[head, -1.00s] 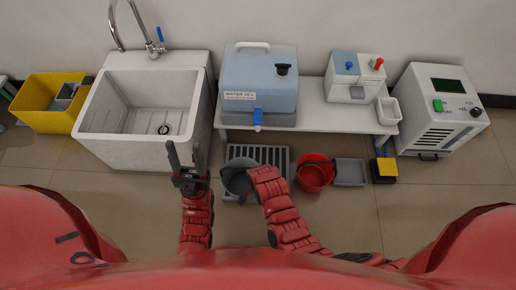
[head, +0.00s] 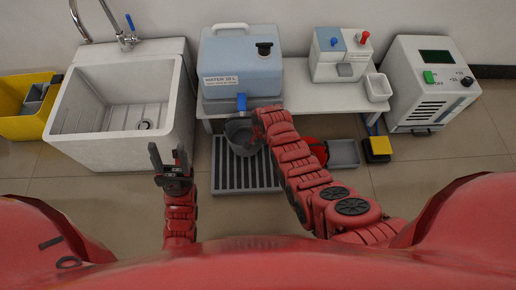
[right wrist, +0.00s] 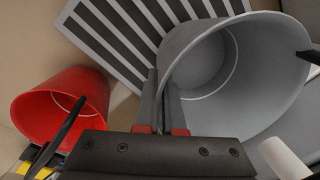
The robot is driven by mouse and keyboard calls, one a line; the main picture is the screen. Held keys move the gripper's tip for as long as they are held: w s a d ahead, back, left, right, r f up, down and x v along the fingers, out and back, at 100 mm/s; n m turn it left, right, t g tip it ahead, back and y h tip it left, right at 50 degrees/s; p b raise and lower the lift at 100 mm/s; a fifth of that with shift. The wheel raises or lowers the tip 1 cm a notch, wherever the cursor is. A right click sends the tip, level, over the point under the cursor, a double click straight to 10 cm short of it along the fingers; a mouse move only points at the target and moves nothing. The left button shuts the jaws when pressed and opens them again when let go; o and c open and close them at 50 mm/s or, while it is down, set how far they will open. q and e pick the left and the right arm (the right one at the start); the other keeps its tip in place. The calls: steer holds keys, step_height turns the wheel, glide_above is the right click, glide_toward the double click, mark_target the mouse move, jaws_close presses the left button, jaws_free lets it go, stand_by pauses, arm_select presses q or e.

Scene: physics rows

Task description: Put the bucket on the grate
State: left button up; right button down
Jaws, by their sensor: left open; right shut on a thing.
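A grey bucket (head: 238,138) is at the back end of the dark slatted grate (head: 232,178), just below the blue tap of the water tank. My right gripper (right wrist: 168,98) is shut on the bucket's rim, with the wall between its fingers; in the head view my arm hides the fingers. In the right wrist view the bucket (right wrist: 260,75) opens towards the camera and is tilted, and the grate (right wrist: 110,40) lies behind it. I cannot tell whether the bucket's bottom touches the grate. My left gripper (head: 168,158) is open and empty, left of the grate.
A blue water tank (head: 240,65) stands on a low white bench (head: 300,98) behind the grate. A red bucket (right wrist: 55,105) and a grey tray (head: 344,154) are right of the grate. A white sink (head: 120,150) stands left. The grate's front part is clear.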

step_height(320, 180, down, 4)
steer(key=shift+s+r+b, duration=0.15)
steer(key=shift+r+b, duration=0.1)
steer(key=shift+b, duration=0.7)
steer(key=shift+f, duration=0.1)
steer(key=c, duration=1.5)
jaws_free()
steer(key=o, duration=0.5)
steer(key=shift+c, duration=0.2)
step_height(320, 180, up, 12)
steer(key=s+d+p, duration=0.1)
steer(key=p, duration=0.4)
